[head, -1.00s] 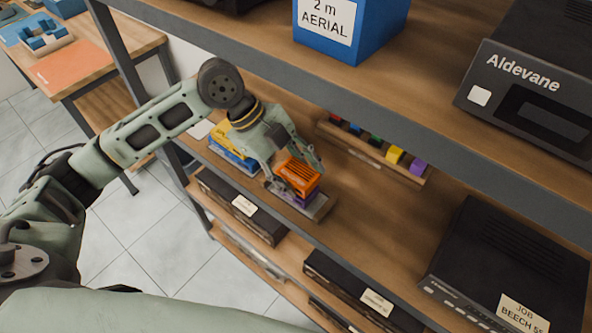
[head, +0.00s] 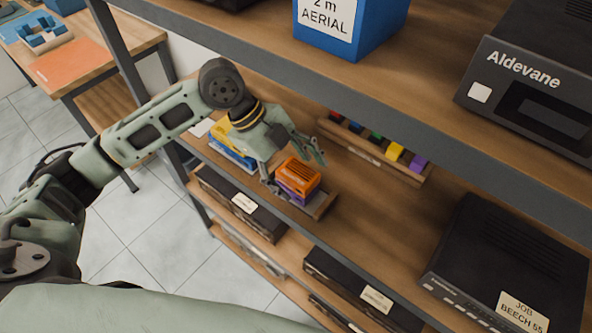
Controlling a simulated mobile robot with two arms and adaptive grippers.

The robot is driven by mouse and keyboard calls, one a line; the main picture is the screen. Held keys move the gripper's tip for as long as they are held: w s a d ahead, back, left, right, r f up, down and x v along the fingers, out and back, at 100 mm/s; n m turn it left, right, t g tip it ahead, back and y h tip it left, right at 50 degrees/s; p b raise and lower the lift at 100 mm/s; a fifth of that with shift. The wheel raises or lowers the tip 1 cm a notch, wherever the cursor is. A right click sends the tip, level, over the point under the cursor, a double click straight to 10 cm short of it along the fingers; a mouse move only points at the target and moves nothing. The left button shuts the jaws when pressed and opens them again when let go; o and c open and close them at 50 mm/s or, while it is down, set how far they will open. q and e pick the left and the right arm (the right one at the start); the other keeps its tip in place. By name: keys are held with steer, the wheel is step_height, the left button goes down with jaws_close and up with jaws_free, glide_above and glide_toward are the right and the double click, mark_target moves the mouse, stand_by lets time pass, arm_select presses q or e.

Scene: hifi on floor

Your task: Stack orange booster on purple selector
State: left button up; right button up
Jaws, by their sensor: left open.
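The orange booster (head: 299,174) rests on top of the purple selector (head: 297,192), and the two look roughly aligned. The purple selector sits on a grey and wooden base (head: 322,207) near the front edge of the middle shelf. My left gripper (head: 294,168) is open around the stack, with one finger at its left and the other behind it on the right. The fingers look apart from the orange booster. My right gripper is not in view.
Yellow (head: 228,136) and blue (head: 231,156) boxes are stacked left of the gripper. A wooden rack (head: 372,150) with several coloured blocks stands behind. A black unit (head: 510,260) is at the right. The upper shelf's edge (head: 380,122) runs above. Bare shelf lies between.

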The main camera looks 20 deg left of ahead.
arm_select(q)
steer(key=shift+a+r, duration=0.3)
steer(key=shift+r, duration=0.1)
steer(key=v, duration=0.4)
steer(key=shift+a, duration=0.55)
steer(key=s+a, duration=0.1)
steer(key=a, duration=0.9)
steer(key=shift+a, duration=0.4)
